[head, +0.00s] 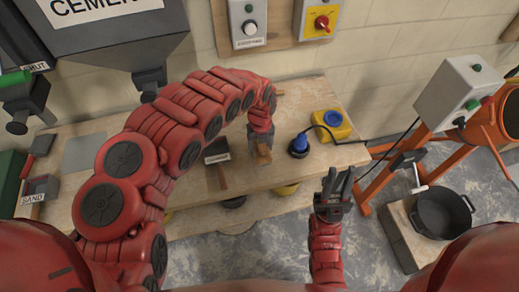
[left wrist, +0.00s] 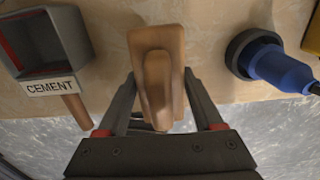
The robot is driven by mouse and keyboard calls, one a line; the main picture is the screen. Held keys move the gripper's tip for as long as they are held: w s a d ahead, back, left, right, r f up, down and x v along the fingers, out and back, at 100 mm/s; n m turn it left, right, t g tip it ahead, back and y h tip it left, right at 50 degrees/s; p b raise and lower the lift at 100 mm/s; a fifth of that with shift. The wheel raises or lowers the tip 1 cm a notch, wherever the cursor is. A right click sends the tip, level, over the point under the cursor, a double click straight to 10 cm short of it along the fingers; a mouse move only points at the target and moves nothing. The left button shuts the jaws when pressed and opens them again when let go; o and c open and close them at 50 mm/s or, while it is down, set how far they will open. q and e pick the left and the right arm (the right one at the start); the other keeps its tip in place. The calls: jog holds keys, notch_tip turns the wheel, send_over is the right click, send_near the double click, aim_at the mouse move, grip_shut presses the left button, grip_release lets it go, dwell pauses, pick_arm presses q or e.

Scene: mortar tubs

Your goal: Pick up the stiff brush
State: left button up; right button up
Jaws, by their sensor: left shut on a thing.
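The stiff brush (head: 263,157), a wooden block with a raised wooden grip, is at my left gripper (head: 261,143) near the front edge of the workbench. In the left wrist view the brush (left wrist: 157,75) sits between the two fingers of the left gripper (left wrist: 160,105), which are shut on its grip. Its bristles are hidden underneath, and I cannot tell whether it touches the bench. My right gripper (head: 337,184) is empty in front of the bench, its fingers apart.
A cement scoop (head: 217,152) lies left of the brush. A black bucket (head: 443,213) and orange mixer (head: 497,120) are at the right.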

aim_at(259, 160)
pick_arm(q)
jog(key=s, duration=0.3)
jog(key=s+p, duration=0.1)
jog(key=shift+s+a+r, duration=0.3)
jog(key=shift+a+r, duration=0.05)
jog(key=shift+a, duration=0.05)
jog(key=shift+s+d+r+p, duration=0.1)
jog(key=shift+s+d+p, duration=0.05)
jog(key=shift+s+p, duration=0.2)
jog(key=s+p, duration=0.9)
jog(key=p, duration=0.1)
jog(key=shift+s+d+r+p, duration=0.15)
jog(key=shift+s+r+p, duration=0.05)
jog(key=shift+s+p, duration=0.2)
